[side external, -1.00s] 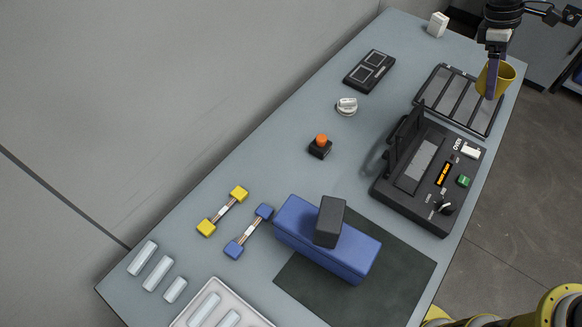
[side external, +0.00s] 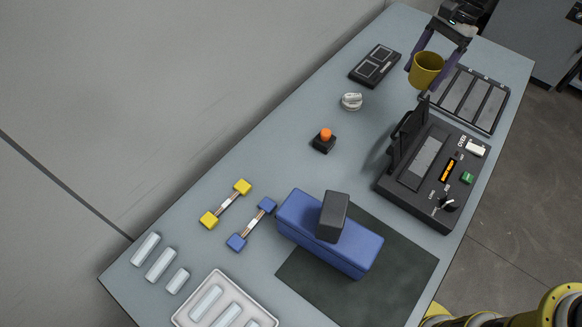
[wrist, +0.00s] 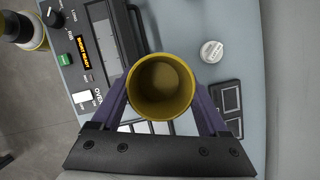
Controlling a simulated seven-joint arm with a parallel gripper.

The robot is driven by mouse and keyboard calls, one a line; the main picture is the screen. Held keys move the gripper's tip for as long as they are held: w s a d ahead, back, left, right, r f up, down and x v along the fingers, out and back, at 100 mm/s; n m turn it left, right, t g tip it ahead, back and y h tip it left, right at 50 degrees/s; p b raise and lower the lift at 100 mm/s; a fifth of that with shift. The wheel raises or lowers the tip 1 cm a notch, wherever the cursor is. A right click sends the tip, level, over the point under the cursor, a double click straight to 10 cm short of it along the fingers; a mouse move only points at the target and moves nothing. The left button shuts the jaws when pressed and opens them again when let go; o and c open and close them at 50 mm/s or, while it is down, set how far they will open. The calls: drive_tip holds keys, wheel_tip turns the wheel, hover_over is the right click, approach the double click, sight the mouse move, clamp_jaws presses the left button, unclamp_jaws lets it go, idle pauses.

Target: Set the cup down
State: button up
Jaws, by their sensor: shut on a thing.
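The cup (side external: 425,71) is yellow, upright and empty inside. My gripper (side external: 433,62) is shut on it, with one dark finger on each side. In the side view the cup shows between the black two-panel device and the slotted rack, near the far end of the table. The wrist view looks down into the open cup (wrist: 161,87), with my gripper (wrist: 160,100) around its sides. I cannot tell exactly how high the cup is above the table.
The slotted black rack (side external: 469,98) lies to the cup's right. The splicer with raised lid (side external: 425,167) stands nearer the camera. The black two-panel device (side external: 375,65) and white knob (side external: 351,101) lie left. Bare table (side external: 385,112) shows between the knob and splicer.

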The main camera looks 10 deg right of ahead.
drive_tip(key=a+f+m+t, duration=0.1)
drive_tip(key=a+m, duration=0.3)
drive_tip(key=a, duration=0.7)
drive_tip(key=m, duration=0.1)
hover_over(274, 171)
drive_tip(key=d, duration=0.1)
drive_tip(key=shift+t+y, duration=0.4)
wheel_tip(274, 171, down, 9)
drive_tip(key=shift+d+f, duration=0.1)
drive_tip(key=shift+d, duration=0.05)
drive_tip(key=shift+f, duration=2.35)
drive_tip(key=shift+f, duration=0.1)
drive_tip(key=o, duration=1.4)
